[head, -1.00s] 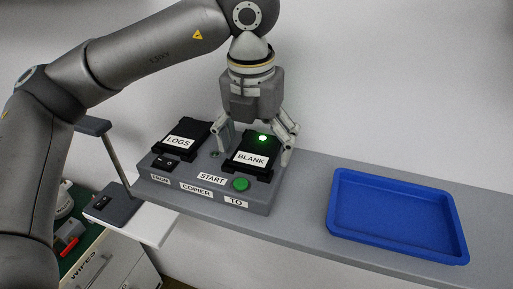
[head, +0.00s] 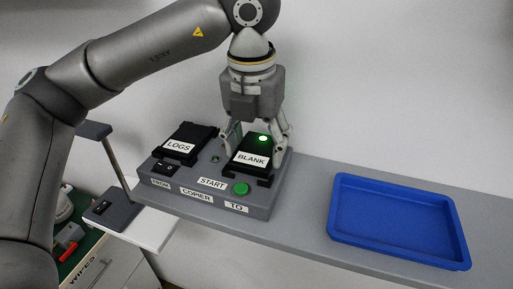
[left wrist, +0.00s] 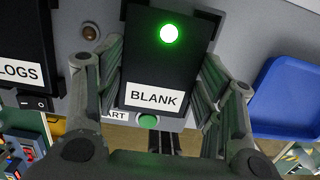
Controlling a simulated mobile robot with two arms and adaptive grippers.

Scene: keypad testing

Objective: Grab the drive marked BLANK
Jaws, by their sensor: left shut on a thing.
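The black drive marked BLANK (head: 253,151) sits in the right bay of the grey copier (head: 262,199), above the TO label. A green light glows on its upper part. My left gripper (head: 256,148) points down over it, with one finger on each side of the drive, shut on it. In the left wrist view the drive (left wrist: 160,70) lies between both fingers, with its BLANK label facing the camera. The drive marked LOGS (head: 181,144) sits in the left bay, above the FROM label. My right gripper is not in view.
A green START button (head: 241,189) and a black rocker switch (head: 165,167) are on the copier's front. An empty blue tray (head: 340,222) lies on the grey shelf at right, with clear shelf between it and the copier.

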